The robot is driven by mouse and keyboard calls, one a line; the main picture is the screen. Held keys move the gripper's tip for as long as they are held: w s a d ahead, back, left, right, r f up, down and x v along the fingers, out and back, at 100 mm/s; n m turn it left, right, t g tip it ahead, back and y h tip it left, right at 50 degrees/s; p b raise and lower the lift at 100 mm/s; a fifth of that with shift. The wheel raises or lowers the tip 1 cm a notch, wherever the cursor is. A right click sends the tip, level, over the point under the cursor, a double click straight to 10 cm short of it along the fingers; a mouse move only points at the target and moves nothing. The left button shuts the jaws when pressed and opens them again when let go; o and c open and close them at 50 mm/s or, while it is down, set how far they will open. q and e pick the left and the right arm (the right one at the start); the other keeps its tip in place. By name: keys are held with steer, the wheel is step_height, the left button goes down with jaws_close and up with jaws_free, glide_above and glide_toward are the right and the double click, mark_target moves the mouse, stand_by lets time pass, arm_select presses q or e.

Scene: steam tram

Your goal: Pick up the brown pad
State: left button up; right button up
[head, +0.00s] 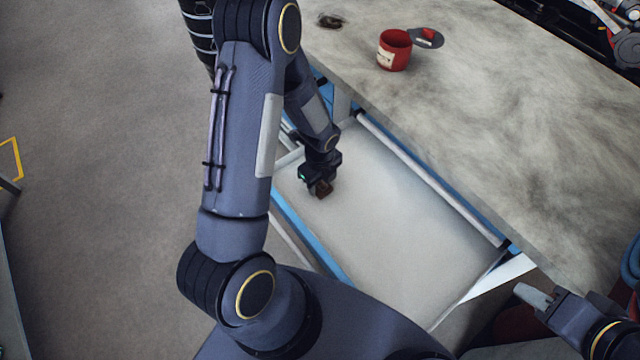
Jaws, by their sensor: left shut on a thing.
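The brown pad (323,189) is a small dark brown piece at the tip of my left gripper (319,184), over the left part of a pale drawer-like tray (390,215) under the worktop. My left gripper points down and is shut on the pad. The fingers partly hide the pad, and I cannot tell whether it touches the tray surface. My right gripper (530,296) is at the lower right, near the worktop's front edge and away from the pad. I cannot tell whether its jaws are open.
A grey stone-like worktop (500,130) stands above the tray on the right. On it are a red tin (394,50), a grey lid (427,38) with red on it, and a small dark item (330,21). The tray has blue and white rails; the rest of its surface is clear.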

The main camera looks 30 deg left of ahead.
arm_select(q)
steer(key=shift+r, duration=0.45)
step_height(320, 180, up, 2)
steer(key=shift+r, duration=0.25)
steer(key=s+r, duration=0.3)
steer(key=s, duration=0.1)
steer(key=s+a+r, duration=0.1)
steer(key=s+r, duration=0.2)
steer(key=s, duration=0.2)
steer(key=s+r, duration=0.3)
steer(key=s, duration=0.2)
steer(key=shift+a+r, duration=0.3)
steer(key=shift+a, duration=0.1)
